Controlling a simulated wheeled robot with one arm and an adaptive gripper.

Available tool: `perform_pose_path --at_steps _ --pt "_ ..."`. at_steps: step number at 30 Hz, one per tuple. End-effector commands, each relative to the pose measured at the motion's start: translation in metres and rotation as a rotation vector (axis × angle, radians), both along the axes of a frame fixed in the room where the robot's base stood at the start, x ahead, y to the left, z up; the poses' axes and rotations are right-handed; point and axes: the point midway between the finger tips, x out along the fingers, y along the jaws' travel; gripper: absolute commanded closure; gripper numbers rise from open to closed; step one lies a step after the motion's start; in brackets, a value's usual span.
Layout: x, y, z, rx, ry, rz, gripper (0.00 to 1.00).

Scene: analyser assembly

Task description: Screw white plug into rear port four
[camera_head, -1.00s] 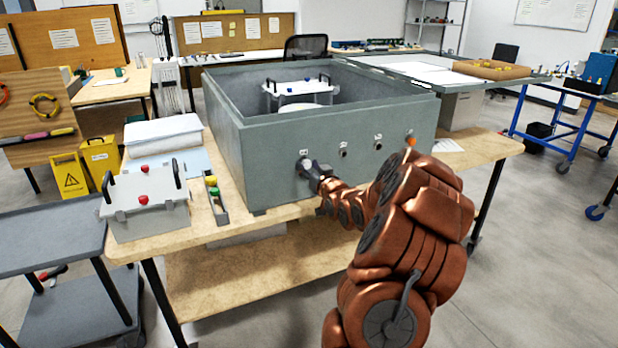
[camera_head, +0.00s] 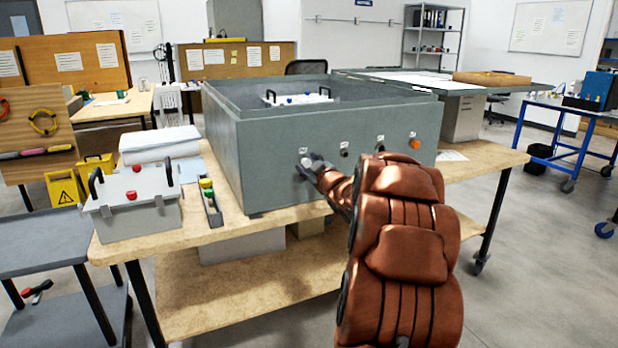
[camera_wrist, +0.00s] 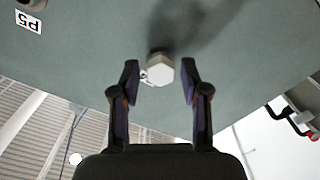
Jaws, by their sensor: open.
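The white plug (camera_wrist: 160,71) has a hexagonal head and sits at the grey box wall in the wrist view. In the head view the white plug (camera_head: 305,162) is at the leftmost port of the wall facing me. My gripper (camera_wrist: 160,80) is open, with one finger on each side of the plug and a visible gap to both. In the head view my gripper (camera_head: 312,168) is at that port. Whether the plug is fully seated cannot be told. The port's own label is not readable; a neighbouring label (camera_wrist: 28,22) reads P5.
The grey box (camera_head: 270,170) stands on a wooden bench (camera_head: 160,232). Two dark open ports (camera_head: 344,149) and an orange plug (camera_head: 414,143) are further right on its wall. A narrow tray (camera_head: 214,216) with coloured pieces and a lidded grey case (camera_head: 140,215) are left.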

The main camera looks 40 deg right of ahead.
Motion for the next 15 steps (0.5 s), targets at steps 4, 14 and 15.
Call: perform_pose_path --at_steps 4,14,15 --pt "-0.0004 -0.0004 -0.0068 -0.123 0.043 -0.001 0.55" --pt "-0.0006 0.0000 -0.0052 -0.429 0.149 -0.001 0.55" --pt "-0.0009 -0.0004 -0.0050 -0.468 0.162 -0.002 0.55"
